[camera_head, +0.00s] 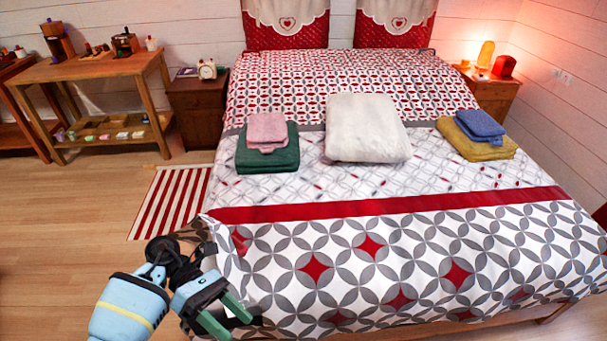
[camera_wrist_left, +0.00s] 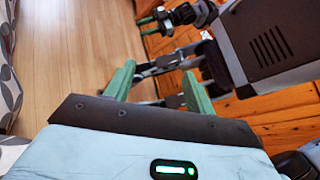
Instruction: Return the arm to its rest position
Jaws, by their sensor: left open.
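My left gripper (camera_head: 236,326) is low in the head view, beside the front left corner of the bed. Its two green fingers are apart, with nothing between them. In the left wrist view the same gripper (camera_wrist_left: 158,72) shows its open fingers, with parts of my own body beyond them. A second small gripper with green fingers, seemingly my right one (camera_wrist_left: 150,26), shows at the top of the left wrist view. It is too small to tell its state. My right arm is not in the head view.
The bed (camera_head: 350,265) fills the middle and right, its cover hanging close to my left gripper. Towels (camera_head: 267,160) and a white folded blanket (camera_head: 365,128) lie on it. A striped rug (camera_head: 170,205) and clear wooden floor (camera_head: 60,240) are to the left.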

